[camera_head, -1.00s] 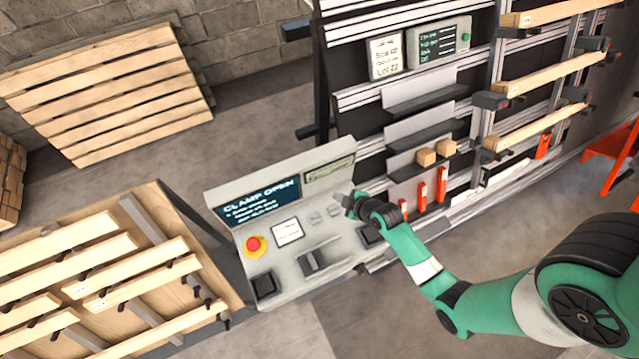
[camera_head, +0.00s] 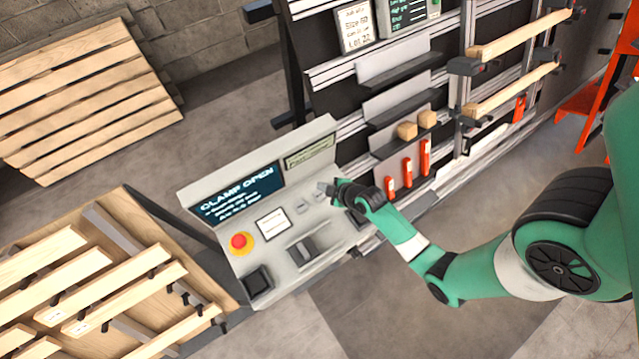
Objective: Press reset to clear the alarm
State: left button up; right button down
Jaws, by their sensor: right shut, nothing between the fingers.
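A grey control console (camera_head: 276,287) stands in the middle of the view. Its dark screen (camera_head: 238,193) reads "CLAMP OPEN", and a smaller greenish display (camera_head: 310,154) sits to its right. A red mushroom button on a yellow base (camera_head: 239,242) is at the panel's left. Small grey switches or buttons (camera_head: 303,206) sit right of a white label; I cannot read which one is reset. My right gripper (camera_head: 329,189) is shut and empty, over the panel's right part beside these small controls. Whether it touches the panel I cannot tell. My left gripper is not in view.
A pallet (camera_head: 85,95) leans at the back wall. A wooden jig table with slats (camera_head: 110,290) stands left of the console. A rack with shelves, wooden beams (camera_head: 520,35) and red-handled tools (camera_head: 407,170) is behind. An orange frame (camera_head: 580,105) stands at right.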

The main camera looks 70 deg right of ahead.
aim_at(323, 197)
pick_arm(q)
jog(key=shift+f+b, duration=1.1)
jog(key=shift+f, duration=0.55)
pick_arm(e)
jog(key=shift+f, duration=1.85)
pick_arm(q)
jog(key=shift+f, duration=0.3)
pick_arm(e)
jog(key=shift+f, duration=0.4)
pick_arm(q)
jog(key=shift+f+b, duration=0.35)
jog(key=shift+b, duration=0.3)
pick_arm(e)
jog(key=shift+f, duration=0.45)
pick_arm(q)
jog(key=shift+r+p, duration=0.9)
pick_arm(e)
jog(key=shift+r, duration=0.9)
notch_tip(323, 197, up, 5)
jog(key=p, duration=0.5)
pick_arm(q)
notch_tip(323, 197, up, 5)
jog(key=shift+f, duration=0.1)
